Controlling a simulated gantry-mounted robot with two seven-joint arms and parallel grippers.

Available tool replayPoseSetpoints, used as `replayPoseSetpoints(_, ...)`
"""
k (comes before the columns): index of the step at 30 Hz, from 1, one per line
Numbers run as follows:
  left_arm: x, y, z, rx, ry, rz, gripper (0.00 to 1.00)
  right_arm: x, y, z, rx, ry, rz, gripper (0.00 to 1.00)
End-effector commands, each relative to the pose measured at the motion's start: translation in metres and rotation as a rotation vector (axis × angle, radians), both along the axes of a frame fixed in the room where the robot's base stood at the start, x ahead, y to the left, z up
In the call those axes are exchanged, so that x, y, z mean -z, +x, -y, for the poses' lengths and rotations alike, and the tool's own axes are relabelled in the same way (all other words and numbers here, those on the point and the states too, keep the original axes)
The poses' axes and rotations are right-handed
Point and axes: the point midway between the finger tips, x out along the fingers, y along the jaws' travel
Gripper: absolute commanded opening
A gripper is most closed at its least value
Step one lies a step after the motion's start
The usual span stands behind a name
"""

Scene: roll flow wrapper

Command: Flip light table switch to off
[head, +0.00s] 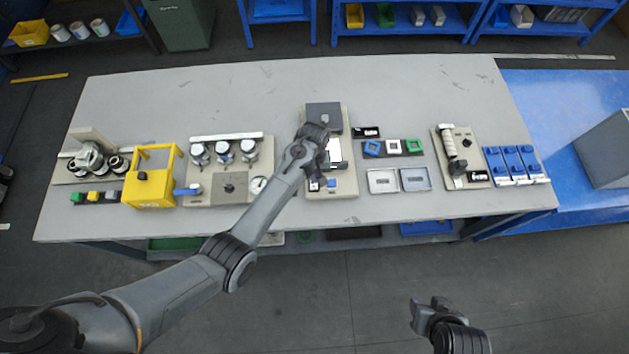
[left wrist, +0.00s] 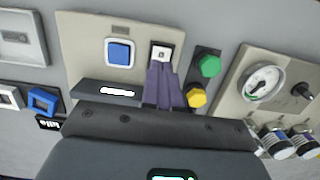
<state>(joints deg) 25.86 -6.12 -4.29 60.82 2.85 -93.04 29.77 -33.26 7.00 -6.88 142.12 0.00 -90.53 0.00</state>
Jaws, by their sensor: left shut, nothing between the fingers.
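The light table's beige board (head: 345,185) stands mid-table, with a bright white panel (head: 334,147) partly behind my left arm. In the left wrist view, a small switch (left wrist: 161,52) with a pale plate and dark surround sits on the board (left wrist: 82,35), beside a blue square button (left wrist: 120,53). My left gripper (left wrist: 162,72) is shut and empty, its fingertips at the near edge of the switch plate. I cannot tell if they touch, or the lever's position. My right gripper (head: 432,308) hangs in front of the table, its fingers unclear.
A green knob (left wrist: 209,65) and a yellow knob (left wrist: 196,96) stand close beside the fingers. A gauge (left wrist: 263,82) is on a neighbouring board. Metal trays (head: 383,181) and blue and green frames lie right of the light table. The grey tabletop (head: 240,90) is clear at the back.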

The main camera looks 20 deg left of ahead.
Motion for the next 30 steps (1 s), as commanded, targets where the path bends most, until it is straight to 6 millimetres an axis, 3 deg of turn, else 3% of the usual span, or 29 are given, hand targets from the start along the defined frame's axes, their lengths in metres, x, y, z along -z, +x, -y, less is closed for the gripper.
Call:
replayPoseSetpoints(3,0.017,-0.002,0.001,0.001,-0.001,-0.001,0.0,0.001,0.0,-0.001,0.002,0.003,0.0,0.43)
replayPoseSetpoints(9,0.032,-0.004,0.002,0.001,-0.001,-0.001,0.0,0.003,0.0,-0.002,0.004,0.007,0.0,0.43)
replayPoseSetpoints(23,0.035,-0.004,0.002,0.0,0.001,0.002,0.0,0.003,0.0,-0.001,0.003,0.004,-0.001,0.43)
replayPoseSetpoints(30,0.039,-0.009,0.001,-0.001,0.059,0.106,0.0,-0.022,0.0,0.001,-0.002,-0.003,-0.002,0.43)
